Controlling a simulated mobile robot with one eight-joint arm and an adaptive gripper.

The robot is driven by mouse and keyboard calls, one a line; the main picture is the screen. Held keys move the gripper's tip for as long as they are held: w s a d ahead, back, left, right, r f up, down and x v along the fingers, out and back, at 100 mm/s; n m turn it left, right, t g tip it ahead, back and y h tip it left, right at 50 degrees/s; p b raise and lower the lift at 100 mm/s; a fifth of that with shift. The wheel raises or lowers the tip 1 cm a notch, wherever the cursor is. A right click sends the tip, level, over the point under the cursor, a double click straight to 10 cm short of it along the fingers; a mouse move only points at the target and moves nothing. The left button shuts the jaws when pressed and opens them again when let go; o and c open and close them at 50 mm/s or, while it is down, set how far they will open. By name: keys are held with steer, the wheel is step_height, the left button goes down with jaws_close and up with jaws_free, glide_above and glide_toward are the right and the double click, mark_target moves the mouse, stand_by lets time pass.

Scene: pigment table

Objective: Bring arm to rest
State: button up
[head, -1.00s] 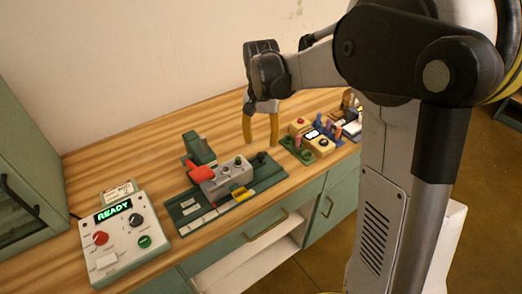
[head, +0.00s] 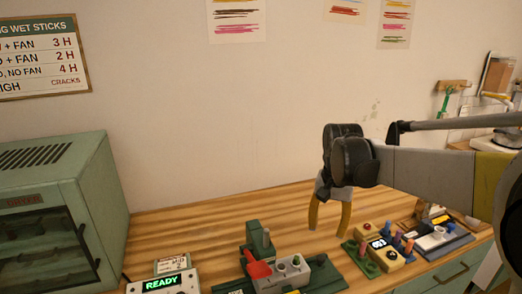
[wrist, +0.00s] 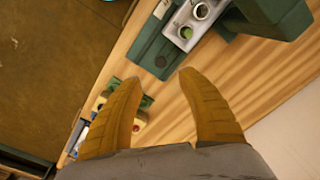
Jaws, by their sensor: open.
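My gripper (head: 328,222) hangs above the wooden table (head: 190,222) in the head view, its two yellow fingers pointing down. In the wrist view my gripper (wrist: 166,92) is open, with nothing between its fingers. The fingers appear apart from both. My arm reaches in from the right.
A green dryer cabinet (head: 85,190) stands at the left. A control box reading READY (head: 163,284) sits at the front edge. Bare wood lies behind the fixture.

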steer(key=s+a+n+t, duration=0.1)
steer(key=s+n+t, duration=0.2)
steer(key=s, duration=0.6)
steer(key=s+a+n+t, duration=0.2)
steer(key=s+t, duration=0.1)
steer(key=s, duration=0.6)
steer(key=shift+s+a+n+t, duration=0.25)
steer(key=shift+s+n+t, duration=0.15)
